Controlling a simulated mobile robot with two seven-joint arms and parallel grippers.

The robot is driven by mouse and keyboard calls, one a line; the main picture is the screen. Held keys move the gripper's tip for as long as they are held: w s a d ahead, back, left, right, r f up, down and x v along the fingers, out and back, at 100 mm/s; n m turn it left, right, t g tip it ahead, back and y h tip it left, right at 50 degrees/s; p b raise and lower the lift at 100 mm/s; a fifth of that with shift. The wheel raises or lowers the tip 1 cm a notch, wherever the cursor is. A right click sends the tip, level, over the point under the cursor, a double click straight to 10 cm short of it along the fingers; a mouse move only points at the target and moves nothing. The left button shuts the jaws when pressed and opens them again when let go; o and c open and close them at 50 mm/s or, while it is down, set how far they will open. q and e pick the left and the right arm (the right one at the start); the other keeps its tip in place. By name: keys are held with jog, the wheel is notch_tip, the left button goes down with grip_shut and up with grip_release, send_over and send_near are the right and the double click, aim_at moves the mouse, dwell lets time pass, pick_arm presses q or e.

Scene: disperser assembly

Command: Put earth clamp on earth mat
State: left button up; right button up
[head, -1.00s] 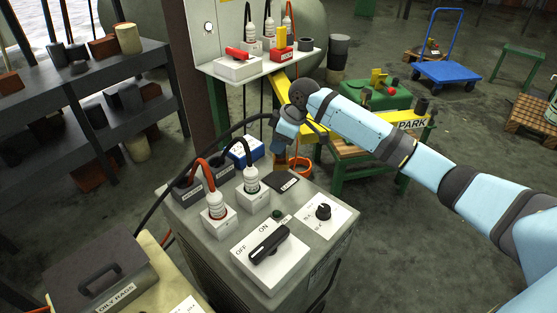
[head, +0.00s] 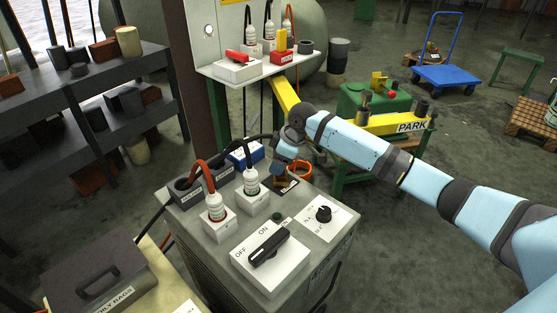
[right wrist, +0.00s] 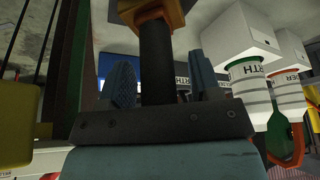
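A black cable runs from the clamp to the left. Whether the clamp touches the mat is hidden by the hand. My left gripper is not in view.
On the cabinet top (head: 205,238) stand two white connectors with cables, a red one (head: 214,207) and a black one (head: 251,183), near the hand. Dark holders (head: 187,190) stand at the left, a switch (head: 270,246) and knob (head: 323,213) in front. A blue box (head: 247,152) lies behind.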

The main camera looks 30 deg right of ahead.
jog(key=p+v, duration=0.1)
jog(key=v, duration=1.1)
jog(key=shift+r+p, duration=0.15)
jog(key=shift+p, duration=0.2)
jog(key=shift+w, duration=0.1)
